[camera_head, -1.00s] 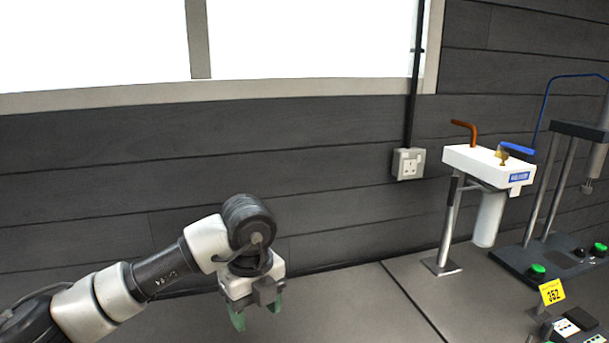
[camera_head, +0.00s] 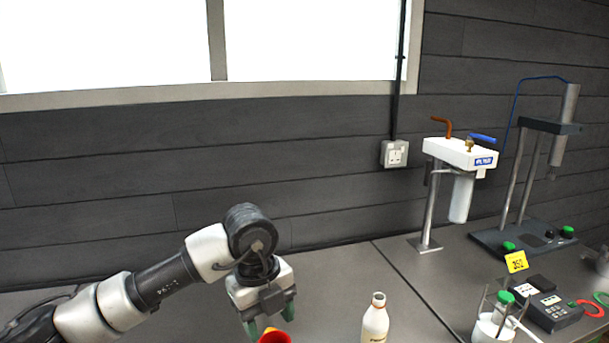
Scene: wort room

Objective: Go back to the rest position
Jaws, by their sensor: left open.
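My left gripper (camera_head: 270,318) hangs at the lower middle of the head view, with its green fingertips pointing down and apart. It is open. A red cup-like thing (camera_head: 274,338) with a yellow inside shows at the bottom edge, just below and between the fingertips in the picture. I cannot tell whether it touches them. My right gripper is not in view.
A white bottle (camera_head: 375,318) stands to the right of the gripper. Further right are a white beaker (camera_head: 492,328) with tools, a dark meter (camera_head: 549,308), a filter stand (camera_head: 461,155) and a press-like stand (camera_head: 522,238). A dark wall with a socket (camera_head: 394,154) closes the back.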

